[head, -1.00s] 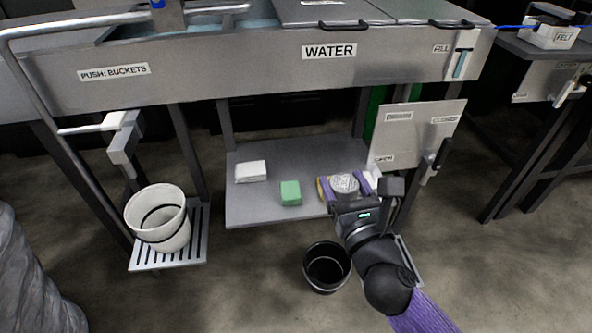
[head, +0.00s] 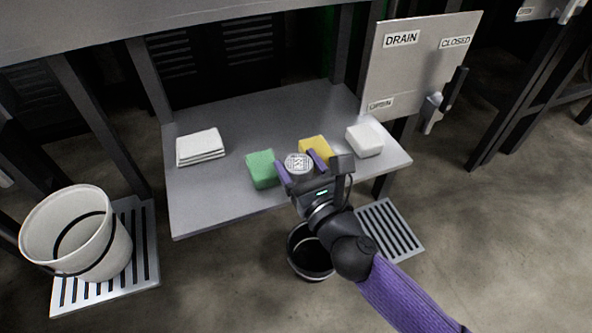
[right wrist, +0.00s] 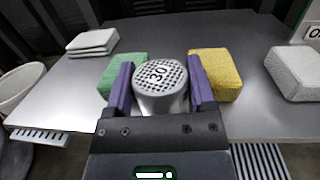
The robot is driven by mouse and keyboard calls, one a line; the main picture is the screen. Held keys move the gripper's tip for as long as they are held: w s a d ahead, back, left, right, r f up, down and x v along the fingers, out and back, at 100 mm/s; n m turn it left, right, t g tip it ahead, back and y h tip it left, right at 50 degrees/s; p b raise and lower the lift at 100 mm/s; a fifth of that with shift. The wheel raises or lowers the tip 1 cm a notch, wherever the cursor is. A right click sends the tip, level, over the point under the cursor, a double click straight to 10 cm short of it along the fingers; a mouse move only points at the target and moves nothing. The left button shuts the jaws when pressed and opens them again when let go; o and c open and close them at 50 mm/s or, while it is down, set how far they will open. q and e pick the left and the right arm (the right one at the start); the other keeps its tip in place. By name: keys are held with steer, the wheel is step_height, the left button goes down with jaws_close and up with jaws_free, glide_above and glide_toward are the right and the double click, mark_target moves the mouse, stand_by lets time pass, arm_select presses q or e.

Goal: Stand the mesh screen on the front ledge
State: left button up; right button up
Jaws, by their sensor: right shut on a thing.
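The mesh screen (head: 298,162) is a short grey round piece with a mesh top. In the right wrist view the screen (right wrist: 160,88) shows the number 30. My right gripper (head: 300,166) is shut on it, one purple finger on each side. The screen is over the front part of the grey shelf (head: 215,205), between a green sponge (head: 262,169) and a yellow sponge (head: 315,147). Its underside is hidden, so I cannot tell if it touches the shelf. My left gripper is not in view.
A white block (head: 364,140) sits at the shelf's right end, folded white cloths (head: 200,147) at its left. A black bucket (head: 309,252) stands on the floor below, a white bucket (head: 77,235) on a grate at left. A drain panel (head: 418,65) hangs at right.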

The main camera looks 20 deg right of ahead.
steer(key=shift+f, duration=0.1)
steer(key=o, duration=1.3)
